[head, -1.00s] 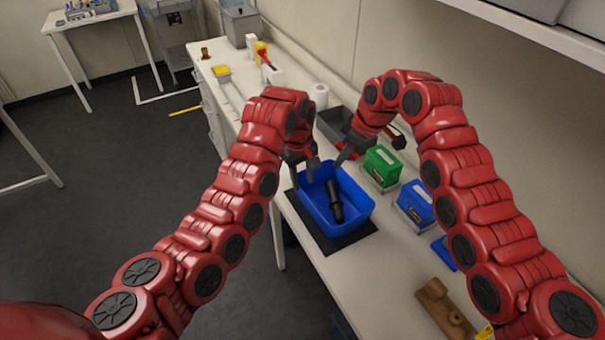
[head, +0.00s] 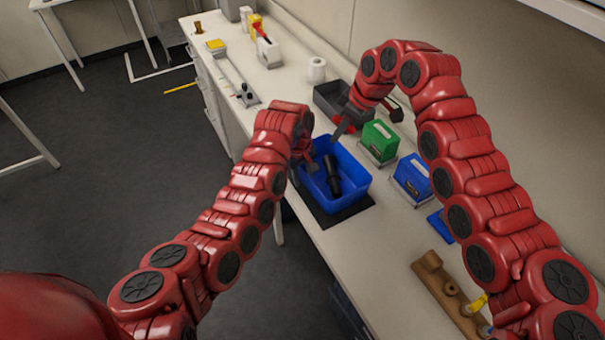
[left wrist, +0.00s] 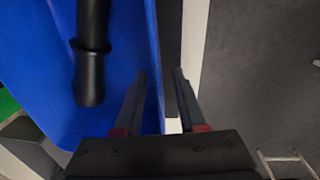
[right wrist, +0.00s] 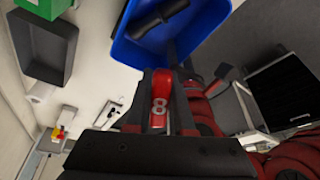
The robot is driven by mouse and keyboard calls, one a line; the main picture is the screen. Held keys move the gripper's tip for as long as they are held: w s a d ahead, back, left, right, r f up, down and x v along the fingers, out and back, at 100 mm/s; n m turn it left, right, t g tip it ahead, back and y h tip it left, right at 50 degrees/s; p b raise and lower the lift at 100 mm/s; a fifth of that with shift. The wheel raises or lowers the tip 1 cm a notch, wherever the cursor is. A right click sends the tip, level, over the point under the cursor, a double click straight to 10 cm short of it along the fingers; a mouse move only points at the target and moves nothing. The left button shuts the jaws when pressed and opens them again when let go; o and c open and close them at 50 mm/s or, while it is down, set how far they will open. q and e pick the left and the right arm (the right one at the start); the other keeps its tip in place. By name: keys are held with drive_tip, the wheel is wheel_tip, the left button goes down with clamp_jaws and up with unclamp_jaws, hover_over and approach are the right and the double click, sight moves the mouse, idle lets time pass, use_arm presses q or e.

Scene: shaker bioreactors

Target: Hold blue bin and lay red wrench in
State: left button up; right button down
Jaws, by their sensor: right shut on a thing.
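The blue bin (head: 357,187) stands on a dark mat on the bench, with a black handled tool (head: 333,175) lying inside it. My left gripper (head: 305,163) is at the bin's left wall. In the left wrist view its open fingers (left wrist: 160,85) straddle the bin wall (left wrist: 153,50), one inside and one outside, with gaps visible. My right gripper (head: 343,128) is above the bin's far side. In the right wrist view it is shut on the red wrench (right wrist: 162,88), whose end is marked 8. The rest of the wrench is hidden by the fingers.
A grey tray (head: 328,98) lies behind the bin. A green box (head: 380,141) and a blue box (head: 412,177) stand to its right, near the wall. A brown wooden block (head: 443,287) lies at the front.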

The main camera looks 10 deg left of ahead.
use_arm(q)
clamp_jaws()
idle(1.3)
